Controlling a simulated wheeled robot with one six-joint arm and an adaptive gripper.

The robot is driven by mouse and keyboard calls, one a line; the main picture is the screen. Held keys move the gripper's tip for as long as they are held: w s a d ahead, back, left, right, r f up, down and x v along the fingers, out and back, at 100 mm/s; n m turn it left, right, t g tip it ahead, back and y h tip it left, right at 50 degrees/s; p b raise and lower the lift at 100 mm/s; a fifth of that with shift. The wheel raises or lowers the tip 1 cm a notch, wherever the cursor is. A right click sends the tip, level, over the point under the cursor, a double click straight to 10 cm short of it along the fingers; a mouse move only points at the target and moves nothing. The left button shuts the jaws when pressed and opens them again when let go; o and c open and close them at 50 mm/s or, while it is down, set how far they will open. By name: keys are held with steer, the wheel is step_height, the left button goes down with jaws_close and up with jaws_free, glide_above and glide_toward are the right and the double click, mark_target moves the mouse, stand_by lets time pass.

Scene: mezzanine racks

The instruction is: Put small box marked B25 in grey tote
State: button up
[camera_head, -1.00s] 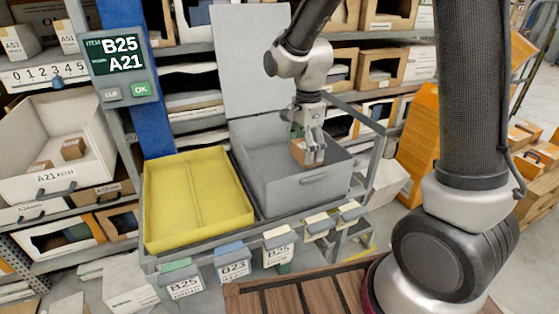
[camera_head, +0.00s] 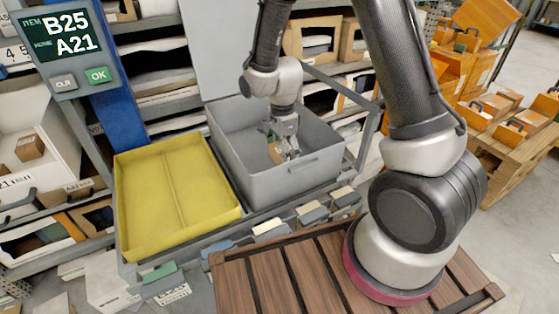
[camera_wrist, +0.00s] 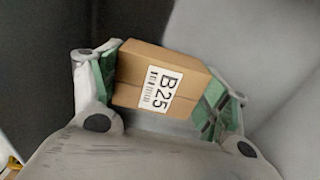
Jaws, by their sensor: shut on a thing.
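The small brown box marked B25 (camera_wrist: 150,72) is held between the two green-padded fingers of my gripper (camera_wrist: 160,95) in the wrist view. Its white label with B25 and a barcode faces the wrist camera. In the head view my gripper (camera_head: 283,146) is shut on the box (camera_head: 275,153), which is partly hidden by the fingers. Both are down inside the open grey tote (camera_head: 317,165), below its rim. Grey tote walls surround the box in the wrist view. I cannot tell whether the box touches the tote floor.
An empty yellow tray (camera_head: 177,195) stands left of the grey tote. A screen (camera_head: 68,45) reads B25 and A21. A white bin (camera_head: 62,150) at the left holds a small brown box (camera_head: 30,147). A slatted wooden platform (camera_head: 290,275) is in front.

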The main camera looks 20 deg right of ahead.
steer(key=shift+f, duration=2.25)
steer(key=shift+f, duration=0.1)
steer(key=o, duration=1)
steer(key=shift+o, duration=0.2)
step_height(320, 180, up, 12)
steer(key=shift+r, duration=0.1)
steer(key=shift+d+r, duration=0.15)
steer(key=shift+r, duration=0.15)
steer(key=s+d+r+n+t, duration=0.1)
steer(key=s+d+r+n, duration=0.3)
steer(key=r, duration=0.5)
steer(key=s+d+r+n+t, duration=0.1)
steer(key=s+d+r+n, duration=0.4)
steer(key=s, duration=0.3)
steer(key=s+d+r+n+t, duration=0.2)
steer(key=s+d+r+n, duration=0.4)
steer(key=s, duration=0.3)
steer(key=shift+r+n, duration=0.35)
steer(key=shift+n, duration=0.05)
